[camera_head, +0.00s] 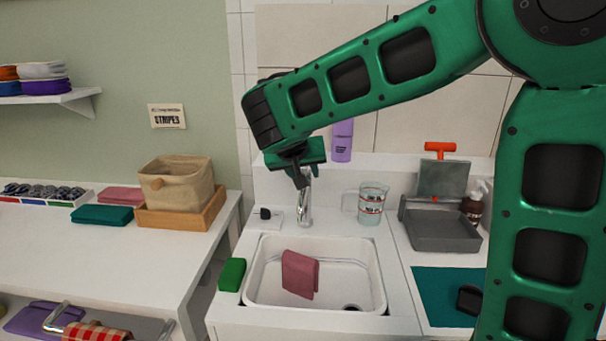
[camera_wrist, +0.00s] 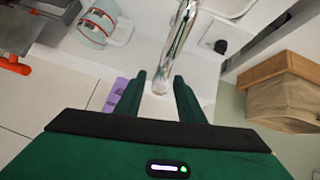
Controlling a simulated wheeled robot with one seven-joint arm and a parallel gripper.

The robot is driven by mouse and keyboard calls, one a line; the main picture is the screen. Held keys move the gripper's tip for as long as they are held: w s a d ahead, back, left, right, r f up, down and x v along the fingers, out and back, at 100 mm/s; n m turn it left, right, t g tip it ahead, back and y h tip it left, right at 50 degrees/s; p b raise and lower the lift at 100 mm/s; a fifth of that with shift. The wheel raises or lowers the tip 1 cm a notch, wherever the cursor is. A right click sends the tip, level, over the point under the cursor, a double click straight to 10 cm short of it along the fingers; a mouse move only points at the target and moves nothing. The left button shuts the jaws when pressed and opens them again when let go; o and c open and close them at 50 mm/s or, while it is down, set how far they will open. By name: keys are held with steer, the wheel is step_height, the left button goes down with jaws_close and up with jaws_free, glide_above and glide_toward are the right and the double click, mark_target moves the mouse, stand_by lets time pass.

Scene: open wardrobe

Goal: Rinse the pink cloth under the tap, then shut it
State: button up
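The pink cloth (camera_head: 300,274) is in the white sink (camera_head: 376,285), folded and looking upright. The chrome tap (camera_head: 305,208) stands behind the sink and also shows in the wrist view (camera_wrist: 182,45). My gripper (camera_head: 303,181) is above the sink's back edge, at the top of the tap. In the wrist view my gripper (camera_wrist: 160,85) has its two fingers apart, with the tap's end in line with the gap. Nothing is held. I cannot tell whether the fingers touch the tap, or whether water runs.
A green sponge (camera_head: 232,274) sits at the sink's left rim. A glass measuring jug (camera_head: 371,204) stands behind right, near a grey open box (camera_head: 440,232) and brown pump bottle (camera_head: 474,205). A purple bottle (camera_head: 342,141) is behind. A beige basket (camera_head: 176,184) is on the left counter.

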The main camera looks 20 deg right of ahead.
jaws_close()
steer(key=shift+w+d+r+g+y, duration=0.1)
steer(key=shift+w+r+g+y, duration=0.15)
steer(key=shift+r+g, duration=0.35)
steer(key=shift+w+d+r+g+y, duration=0.1)
steer(key=shift+w+r+g+y, duration=0.2)
steer(key=shift+g, duration=0.35)
steer(key=shift+w+d+r+g+y, duration=0.1)
steer(key=shift+r+g+y, duration=0.15)
steer(key=shift+r+g, duration=0.35)
steer(key=shift+a, duration=0.1)
jaws_free()
steer(key=v, duration=1)
steer(key=shift+r, duration=0.25)
